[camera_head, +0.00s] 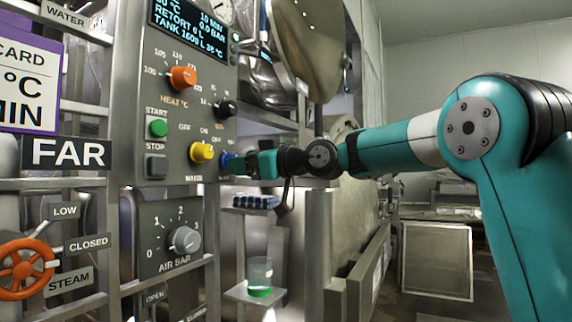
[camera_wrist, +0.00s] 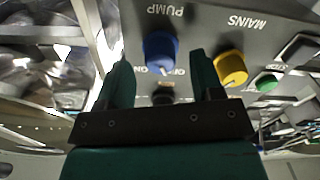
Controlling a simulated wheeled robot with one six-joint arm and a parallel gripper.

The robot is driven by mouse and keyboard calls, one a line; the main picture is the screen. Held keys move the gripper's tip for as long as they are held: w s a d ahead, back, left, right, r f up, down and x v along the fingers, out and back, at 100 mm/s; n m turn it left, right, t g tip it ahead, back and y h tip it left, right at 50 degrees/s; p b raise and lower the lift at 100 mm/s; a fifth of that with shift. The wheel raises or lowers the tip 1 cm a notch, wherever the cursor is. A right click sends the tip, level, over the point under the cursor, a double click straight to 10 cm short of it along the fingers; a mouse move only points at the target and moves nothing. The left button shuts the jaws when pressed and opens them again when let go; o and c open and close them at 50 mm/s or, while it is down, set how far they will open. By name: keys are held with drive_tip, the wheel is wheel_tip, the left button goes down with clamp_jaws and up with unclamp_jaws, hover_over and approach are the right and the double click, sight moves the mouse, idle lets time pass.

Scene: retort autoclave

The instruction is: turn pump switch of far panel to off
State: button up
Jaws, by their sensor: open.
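The far panel (camera_head: 188,90) is a grey control panel beside a sign reading FAR (camera_head: 66,153). Its pump switch is a blue knob (camera_wrist: 160,50) under the label PUMP in the wrist view, with ON and OFF marks partly hidden by the knob and a finger. In the head view the blue knob (camera_head: 228,161) shows at the panel's right edge, mostly covered by my gripper (camera_head: 240,163). In the wrist view my gripper (camera_wrist: 165,80) is open, its two green fingers on either side of the blue knob, nearer the camera. I cannot tell whether they touch it.
A yellow mains knob (camera_head: 202,152) is close beside the pump switch, near my finger. A shelf with a beaker (camera_head: 259,275) stands below my gripper.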

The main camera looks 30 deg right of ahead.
drive_tip(key=b+v, duration=0.2)
drive_tip(key=v, duration=1.2)
drive_tip(key=shift+s+d, duration=0.2)
drive_tip(key=shift+s, duration=0.1)
drive_tip(key=shift+r, duration=0.1)
idle(0.5)
